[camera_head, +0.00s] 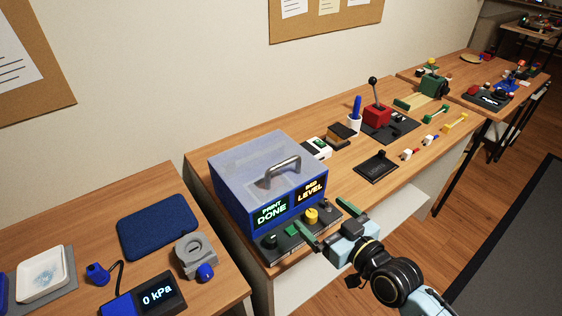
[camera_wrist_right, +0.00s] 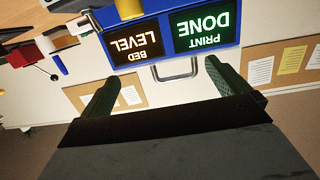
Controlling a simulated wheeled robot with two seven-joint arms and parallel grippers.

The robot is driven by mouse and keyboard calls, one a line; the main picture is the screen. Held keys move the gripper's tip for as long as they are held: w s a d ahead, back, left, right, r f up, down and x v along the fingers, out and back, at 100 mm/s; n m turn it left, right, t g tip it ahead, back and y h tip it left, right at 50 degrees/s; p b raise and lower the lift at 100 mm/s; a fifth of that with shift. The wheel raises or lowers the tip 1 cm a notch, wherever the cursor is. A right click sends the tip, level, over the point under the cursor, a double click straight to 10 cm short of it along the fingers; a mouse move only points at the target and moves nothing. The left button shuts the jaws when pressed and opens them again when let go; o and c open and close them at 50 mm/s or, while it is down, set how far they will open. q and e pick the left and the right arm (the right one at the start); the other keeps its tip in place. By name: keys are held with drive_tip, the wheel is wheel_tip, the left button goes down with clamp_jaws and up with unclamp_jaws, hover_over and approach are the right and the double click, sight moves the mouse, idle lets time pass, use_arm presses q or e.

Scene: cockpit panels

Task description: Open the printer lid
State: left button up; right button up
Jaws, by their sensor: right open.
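The printer (camera_head: 232,205) is a blue box on the middle table, with a translucent grey lid (camera_head: 238,160) lying shut on top. A grey metal handle (camera_head: 283,170) stands up from the lid; it also shows in the wrist view (camera_wrist_right: 176,77), between my fingers in the picture but beyond them. The front screens read PRINT DONE (camera_head: 271,212) and BED LEVEL (camera_head: 312,190). My right gripper (camera_head: 331,226) is open and empty, in front of the printer and apart from the handle. Its green fingers also show in the wrist view (camera_wrist_right: 160,78). My left gripper is out of view.
A dark control strip with a yellow knob (camera_head: 311,215) lies along the printer's front. To its right are a small white-and-green box (camera_head: 317,148), a black tray (camera_head: 376,167) and a red lever box (camera_head: 376,115). A left table holds a gauge reading 0 kPa (camera_head: 157,296).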

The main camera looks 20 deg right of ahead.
drive_tip(key=t+y, duration=0.1)
approach(286, 165)
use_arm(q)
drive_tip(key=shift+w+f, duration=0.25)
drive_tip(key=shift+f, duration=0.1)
use_arm(e)
drive_tip(key=shift+n, duration=0.3)
drive_tip(key=x, duration=1)
drive_tip(key=shift+w+a, duration=0.2)
drive_tip(key=shift+w, duration=0.1)
drive_tip(key=c, duration=1)
use_arm(q)
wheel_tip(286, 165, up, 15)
drive_tip(key=p, duration=1.4)
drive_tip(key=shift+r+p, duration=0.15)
drive_tip(key=shift+p, duration=0.2)
use_arm(e)
drive_tip(key=w+r+g, duration=0.1)
drive_tip(key=r, duration=0.1)
drive_tip(key=w+a+r, duration=0.1)
drive_tip(key=r, duration=0.2)
drive_tip(key=w+r+g, duration=0.1)
drive_tip(key=r, duration=0.1)
drive_tip(key=shift+w+a+r+g+h, duration=0.15)
drive_tip(key=shift+w+r+g+h, duration=0.15)
drive_tip(key=shift+w, duration=0.1)
drive_tip(key=shift+c, duration=0.2)
drive_tip(key=o, duration=1)
drive_tip(key=shift+f, duration=0.1)
